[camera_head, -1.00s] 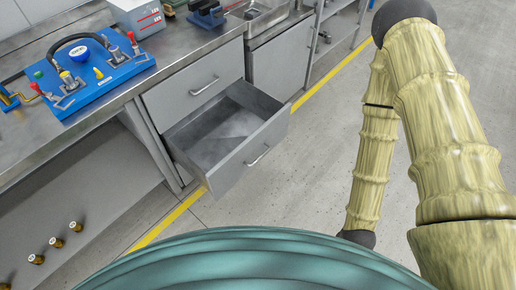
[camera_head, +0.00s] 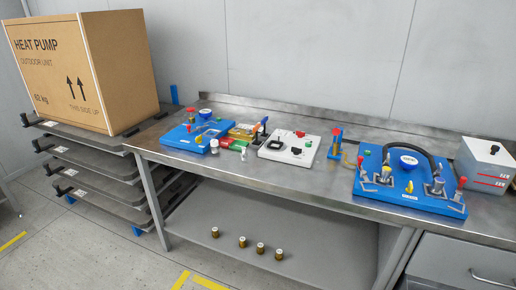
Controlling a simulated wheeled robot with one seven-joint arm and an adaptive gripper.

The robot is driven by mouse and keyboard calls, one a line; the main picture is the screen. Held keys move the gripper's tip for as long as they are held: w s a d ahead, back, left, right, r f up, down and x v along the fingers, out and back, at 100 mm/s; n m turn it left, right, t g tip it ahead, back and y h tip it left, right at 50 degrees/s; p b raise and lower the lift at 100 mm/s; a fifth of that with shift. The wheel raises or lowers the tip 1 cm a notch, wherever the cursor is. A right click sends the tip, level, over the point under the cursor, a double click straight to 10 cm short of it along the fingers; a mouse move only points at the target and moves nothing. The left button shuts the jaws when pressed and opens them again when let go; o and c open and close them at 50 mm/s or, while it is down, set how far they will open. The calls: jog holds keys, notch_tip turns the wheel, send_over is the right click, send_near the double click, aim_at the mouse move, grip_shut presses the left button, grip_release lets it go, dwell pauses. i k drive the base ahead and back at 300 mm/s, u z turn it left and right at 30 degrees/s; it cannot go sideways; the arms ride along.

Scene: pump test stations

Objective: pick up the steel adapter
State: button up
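I cannot surely pick out a steel adapter in this view. Small parts stand on the steel workbench (camera_head: 300,187), and they are too small to name with certainty. One small greyish piece (camera_head: 214,146) stands at the front right of the left blue board (camera_head: 197,134). My gripper is not in view.
A grey box (camera_head: 486,163) is at right, above a drawer front (camera_head: 460,265). Several small brass-coloured pieces (camera_head: 242,242) stand on the lower shelf. A large carton (camera_head: 62,75) sits on stacked racks at left.

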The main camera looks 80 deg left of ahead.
aim_at(214, 146)
jog(key=u, duration=2.9)
jog(key=i, duration=0.35)
jog(key=z, duration=0.15)
